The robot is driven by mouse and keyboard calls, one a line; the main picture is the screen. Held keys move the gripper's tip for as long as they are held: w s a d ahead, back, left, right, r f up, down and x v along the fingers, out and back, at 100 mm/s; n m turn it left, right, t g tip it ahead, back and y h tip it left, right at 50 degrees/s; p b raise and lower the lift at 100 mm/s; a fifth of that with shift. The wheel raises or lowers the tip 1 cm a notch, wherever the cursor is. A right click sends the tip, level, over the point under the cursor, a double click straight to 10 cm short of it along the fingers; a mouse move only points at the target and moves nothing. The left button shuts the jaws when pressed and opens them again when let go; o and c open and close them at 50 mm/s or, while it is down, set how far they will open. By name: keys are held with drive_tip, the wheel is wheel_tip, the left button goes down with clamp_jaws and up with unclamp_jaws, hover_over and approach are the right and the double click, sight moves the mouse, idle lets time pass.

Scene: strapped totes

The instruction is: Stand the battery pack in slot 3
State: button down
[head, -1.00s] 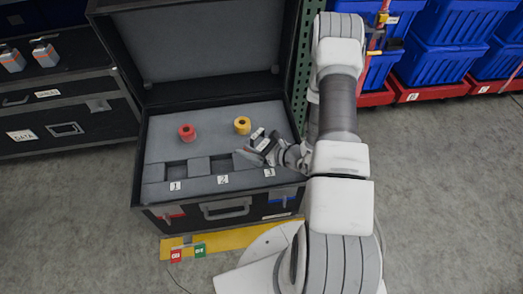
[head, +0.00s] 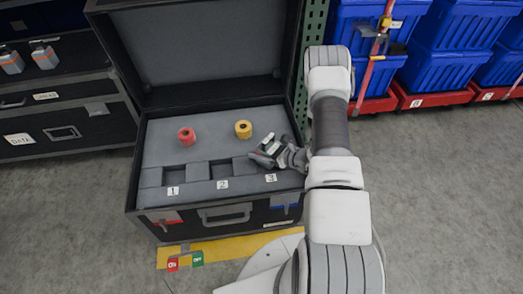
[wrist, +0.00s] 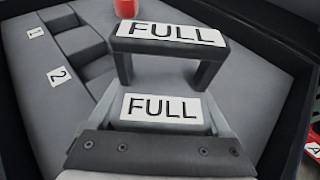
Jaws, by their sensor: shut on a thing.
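The battery pack (wrist: 165,100) has a black handle and white FULL labels, and fills the middle of the wrist view. My gripper (wrist: 160,150) is shut on it. In the head view my gripper (head: 275,152) is at the right of the foam, just behind the label 3 (head: 271,178). The gripper and pack hide slot 3, so I cannot tell whether the pack is inside it. Slot 1 (head: 178,175) and slot 2 (head: 226,167) look empty, with their labels in front.
The open black case (head: 215,215) has its lid raised behind the grey foam. A red knob (head: 187,137) and a yellow knob (head: 243,129) stand on the foam. Blue totes (head: 430,65) are at the right, and a dark case (head: 60,125) is at the left.

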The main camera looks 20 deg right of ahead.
drive_tip(key=shift+r, duration=0.1)
drive_tip(key=shift+f+b, duration=0.4)
drive_tip(key=shift+b, duration=0.05)
drive_tip(key=shift+f, duration=0.2)
unclamp_jaws()
drive_tip(key=shift+r, duration=0.1)
